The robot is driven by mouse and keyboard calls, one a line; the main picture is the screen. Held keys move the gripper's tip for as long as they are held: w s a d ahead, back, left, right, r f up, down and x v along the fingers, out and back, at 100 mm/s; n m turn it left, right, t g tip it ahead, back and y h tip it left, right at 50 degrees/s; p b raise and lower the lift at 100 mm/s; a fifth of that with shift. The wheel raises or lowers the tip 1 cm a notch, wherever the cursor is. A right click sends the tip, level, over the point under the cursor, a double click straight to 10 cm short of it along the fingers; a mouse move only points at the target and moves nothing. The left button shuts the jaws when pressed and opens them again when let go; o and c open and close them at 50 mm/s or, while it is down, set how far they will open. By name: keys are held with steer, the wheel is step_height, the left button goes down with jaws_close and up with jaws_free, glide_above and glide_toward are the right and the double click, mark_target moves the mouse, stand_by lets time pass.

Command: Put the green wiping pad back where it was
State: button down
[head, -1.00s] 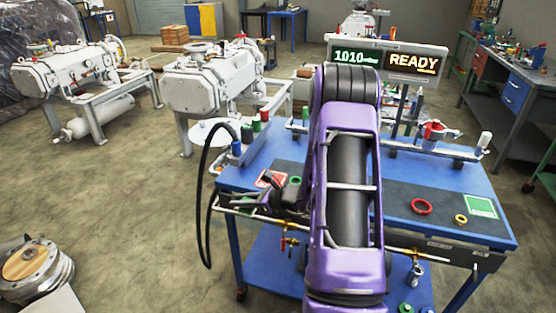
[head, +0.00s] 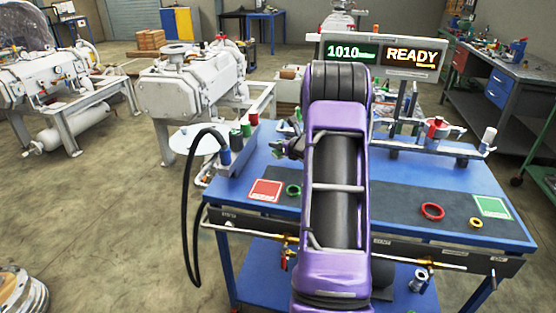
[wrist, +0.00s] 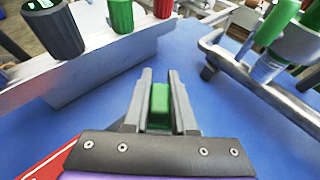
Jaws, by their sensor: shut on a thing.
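My gripper (wrist: 158,105) is shut on the green wiping pad (wrist: 160,98) in the wrist view; the pad shows as a small green block between the two grey fingers, above the blue table top (wrist: 205,65). In the head view my gripper (head: 281,150) shows just left of my purple arm, over the back left of the blue table (head: 345,165). It is partly hidden by the arm, and I cannot tell how high the pad is above the table.
A grey rack with dark, green and red capped pieces (wrist: 90,50) stands left of the gripper, and a metal pipe frame (wrist: 240,75) stands right. A red card (head: 265,190), green ring (head: 293,190), red ring (head: 432,211), yellow ring (head: 476,223) and green card (head: 492,207) lie toward the front.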

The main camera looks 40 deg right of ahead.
mark_target(278, 163)
step_height(278, 163, down, 5)
steer(key=shift+r+b, duration=0.15)
steer(key=shift+b, duration=0.15)
steer(key=c, duration=0.7)
jaws_free()
steer(key=shift+c, duration=0.2)
steer(key=v, duration=1.2)
steer(key=shift+p, duration=0.35)
